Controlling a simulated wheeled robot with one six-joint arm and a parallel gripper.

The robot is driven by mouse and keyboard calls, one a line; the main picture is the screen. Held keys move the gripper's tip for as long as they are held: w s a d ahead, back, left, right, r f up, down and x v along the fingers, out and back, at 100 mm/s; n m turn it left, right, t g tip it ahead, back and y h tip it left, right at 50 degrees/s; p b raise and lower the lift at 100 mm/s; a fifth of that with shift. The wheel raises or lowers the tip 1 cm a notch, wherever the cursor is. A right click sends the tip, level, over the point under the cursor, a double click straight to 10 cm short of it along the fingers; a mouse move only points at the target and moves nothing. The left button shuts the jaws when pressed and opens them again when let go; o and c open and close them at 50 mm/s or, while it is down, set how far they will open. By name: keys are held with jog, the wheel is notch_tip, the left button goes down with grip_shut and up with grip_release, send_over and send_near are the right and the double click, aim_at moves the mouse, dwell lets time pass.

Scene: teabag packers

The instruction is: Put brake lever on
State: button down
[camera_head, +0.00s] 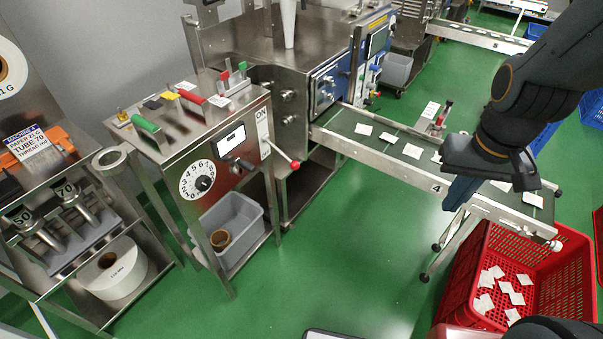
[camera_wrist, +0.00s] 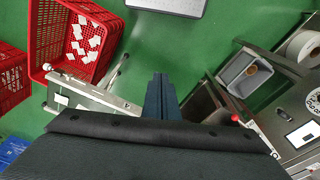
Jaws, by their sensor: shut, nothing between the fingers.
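A metal lever with a red knob (camera_head: 294,164) sticks out from the right side of the steel control cabinet (camera_head: 225,178). It slopes down to the right, just below a white plate reading "ON" (camera_head: 262,127). I cannot read any brake label on it. The red knob also shows in the wrist view (camera_wrist: 235,118), right of my fingers. My gripper (camera_head: 457,196) is shut and empty, pointing down in front of the conveyor, well to the right of the lever. Its blue fingers are together in the wrist view (camera_wrist: 160,90).
The conveyor (camera_head: 398,150) carries white teabags toward a red crate (camera_head: 468,262) holding several more. Green and red handles top the cabinet, and a dial (camera_head: 197,180) is on its front. A grey bin (camera_head: 232,222) stands below. Green floor (camera_head: 345,245) between cabinet and crate is clear.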

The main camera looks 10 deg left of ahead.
jog(key=w+a+f+n+t+y+b, duration=0.2)
jog(key=w+a+f+n+t+b, duration=0.2)
jog(key=w+f+n+b, duration=0.65)
jog(key=w+a+f+n+t+y+b, duration=0.1)
jog(key=w+a+f+n+t+b, duration=0.5)
jog(key=w+n+b, duration=0.65)
jog(key=w+a+f+n+y+b, duration=0.4)
jog(key=a+f+n+y+b, duration=0.3)
jog(key=n+b, duration=0.65)
jog(key=s+a+f+n+g+y+b, duration=0.5)
jog(key=a+n+b, duration=0.5)
jog(key=b, duration=0.5)
jog(key=shift+s+a+f+n+g+y+b, duration=0.3)
jog(key=shift+s+f+n+y+b, duration=0.15)
jog(key=shift+f+n, duration=0.35)
jog(key=shift+r, duration=0.1)
